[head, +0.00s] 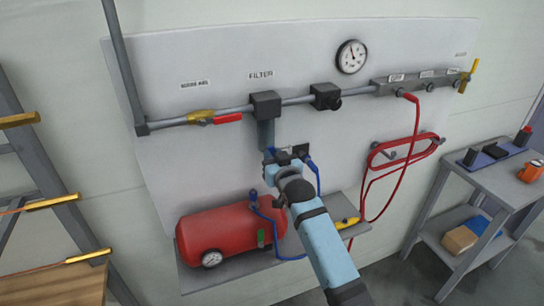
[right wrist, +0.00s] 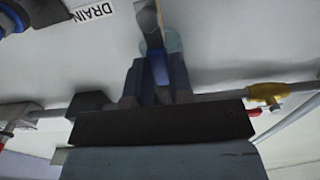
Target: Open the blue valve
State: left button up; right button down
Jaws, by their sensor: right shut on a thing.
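My right gripper (head: 284,157) is at the wall panel, just below the filter (head: 265,104) and its grey bowl (head: 266,135). In the right wrist view its two dark fingers (right wrist: 156,82) are closed on a narrow blue piece (right wrist: 159,70), which looks like the blue valve's handle. In the head view the gripper and wrist hide most of this valve, so its angle cannot be read there. A DRAIN label (right wrist: 93,10) shows beside the fingers in the wrist view. My left gripper is not in view.
A yellow valve with a red handle (head: 228,119) is on the pipe to the left. A red tank (head: 215,236) with a gauge stands on a shelf below. A blue hose (head: 317,176) hangs close to my gripper. A red hose (head: 415,125) and side table (head: 480,178) are right.

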dwell(0.3)
jog(key=c, duration=1)
grip_release()
jog(key=shift+b+v, duration=1.15)
jog(key=shift+v, duration=5.8)
